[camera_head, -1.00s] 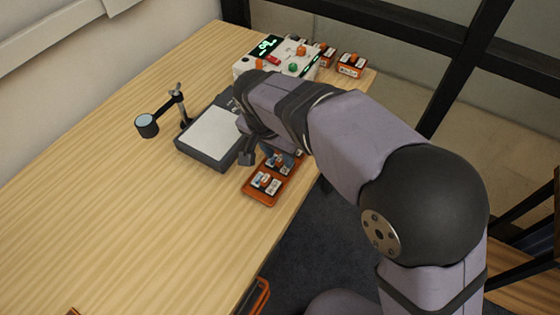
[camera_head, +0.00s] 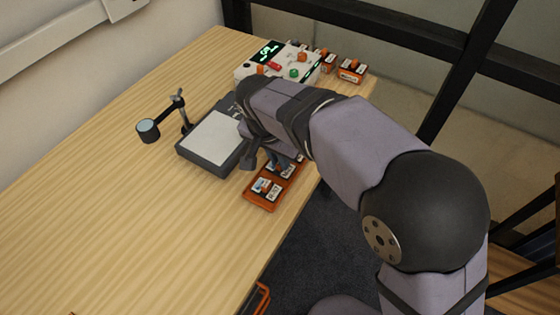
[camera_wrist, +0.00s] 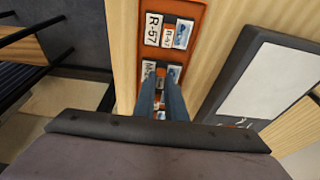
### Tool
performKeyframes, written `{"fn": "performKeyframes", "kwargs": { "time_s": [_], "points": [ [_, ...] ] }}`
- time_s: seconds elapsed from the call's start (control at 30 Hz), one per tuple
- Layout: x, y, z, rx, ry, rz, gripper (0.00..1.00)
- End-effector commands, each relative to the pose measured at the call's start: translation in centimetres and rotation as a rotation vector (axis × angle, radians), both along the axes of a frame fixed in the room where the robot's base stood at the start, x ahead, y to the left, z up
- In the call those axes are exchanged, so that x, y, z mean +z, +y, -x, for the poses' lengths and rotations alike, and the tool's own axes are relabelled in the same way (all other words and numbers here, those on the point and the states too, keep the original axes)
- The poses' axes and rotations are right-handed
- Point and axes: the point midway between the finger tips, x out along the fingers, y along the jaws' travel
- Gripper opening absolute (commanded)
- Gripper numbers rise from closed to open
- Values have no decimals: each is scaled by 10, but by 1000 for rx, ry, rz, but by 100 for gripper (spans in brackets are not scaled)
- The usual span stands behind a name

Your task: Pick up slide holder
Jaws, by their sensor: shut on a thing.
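An orange tray (camera_head: 257,203) lies near the table's right edge with labelled slide holders in it. It also shows in the wrist view (camera_wrist: 207,45). The near slide holder (camera_head: 265,186) is uncovered; in the wrist view it has an R-57 label (camera_wrist: 154,28). My gripper (camera_wrist: 162,86) is shut on the slide holder (camera_wrist: 148,69) behind it, whose label starts with M. A bit of orange shows between the blue fingers. The fingers hide most of this holder, and I cannot tell whether it is clear of the tray. In the head view, my wrist hides part of my gripper (camera_head: 273,159).
A grey light pad (camera_head: 215,140) lies just left of the tray. A magnifier on a stand (camera_head: 149,130) is farther left. A white device with knobs (camera_head: 250,72) and orange labelled boxes (camera_head: 352,73) stand at the back. The table's near left is clear.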

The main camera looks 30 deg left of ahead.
Motion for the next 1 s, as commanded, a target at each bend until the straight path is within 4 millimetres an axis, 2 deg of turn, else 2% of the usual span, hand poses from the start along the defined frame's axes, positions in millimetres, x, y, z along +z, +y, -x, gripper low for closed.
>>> {"fn": "performKeyframes", "kwargs": {
  "time_s": [0.5,0.87,1.0],
  "points": [
    [79,1,0,0,-2,-4,0],
    [96,1,1,2,0,-1,0],
    [109,3,4,10,0,0,0]
  ]
}}
